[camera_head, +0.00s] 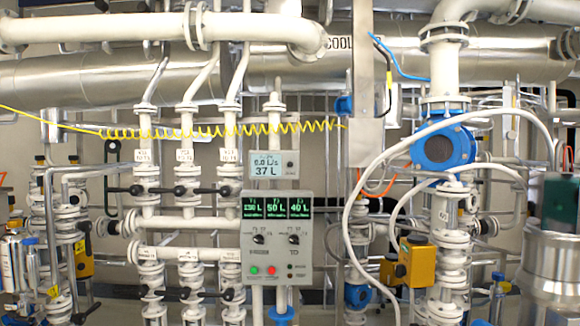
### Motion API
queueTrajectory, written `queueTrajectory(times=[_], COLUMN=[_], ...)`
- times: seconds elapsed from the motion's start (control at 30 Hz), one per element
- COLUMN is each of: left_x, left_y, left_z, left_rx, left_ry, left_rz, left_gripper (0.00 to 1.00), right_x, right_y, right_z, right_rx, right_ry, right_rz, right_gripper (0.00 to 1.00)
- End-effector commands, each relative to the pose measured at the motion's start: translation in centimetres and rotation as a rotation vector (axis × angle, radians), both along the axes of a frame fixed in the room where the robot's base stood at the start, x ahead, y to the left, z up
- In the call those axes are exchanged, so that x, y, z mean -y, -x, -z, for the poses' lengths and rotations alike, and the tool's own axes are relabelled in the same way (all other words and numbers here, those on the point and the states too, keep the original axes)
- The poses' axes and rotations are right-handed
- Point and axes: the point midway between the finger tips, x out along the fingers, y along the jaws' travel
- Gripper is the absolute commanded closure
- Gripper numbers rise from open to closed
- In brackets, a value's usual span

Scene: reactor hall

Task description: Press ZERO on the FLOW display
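A small grey display box (272,165) is mounted on a vertical pipe just above the grey control panel, near the middle of the head view. Its pale screen (267,164) shows two lines, the upper seemingly a flow rate near zero and the lower 37 L. A small dark button (290,165) sits on its right side. The lettering around the screen and button is too small to read, so I cannot confirm FLOW or ZERO. Neither of my grippers is in view, and nothing covers the box.
The control panel (276,228) carries three green displays, two knobs, and red and green buttons. White pipes with black-handled valves (187,190) stand to the left. A blue valve body (443,147) and white hoses (352,215) are to the right. A yellow coiled cable (220,131) passes above the display.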

Motion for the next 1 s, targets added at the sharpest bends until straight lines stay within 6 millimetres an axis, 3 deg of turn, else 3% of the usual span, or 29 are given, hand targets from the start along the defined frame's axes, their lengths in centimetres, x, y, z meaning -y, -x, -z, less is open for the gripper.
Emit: queueTrajectory(times=[0.03,0.2,1.0], left_x=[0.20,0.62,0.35], left_y=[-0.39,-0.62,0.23], left_z=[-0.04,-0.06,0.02], left_rx=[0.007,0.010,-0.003], left_ry=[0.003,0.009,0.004], left_rz=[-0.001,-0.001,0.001], left_gripper=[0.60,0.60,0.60], right_x=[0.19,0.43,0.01], right_y=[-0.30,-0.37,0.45], right_z=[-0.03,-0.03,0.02], right_rx=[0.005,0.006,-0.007], right_ry=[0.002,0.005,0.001], right_rz=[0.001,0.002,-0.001], right_gripper=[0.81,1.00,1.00])
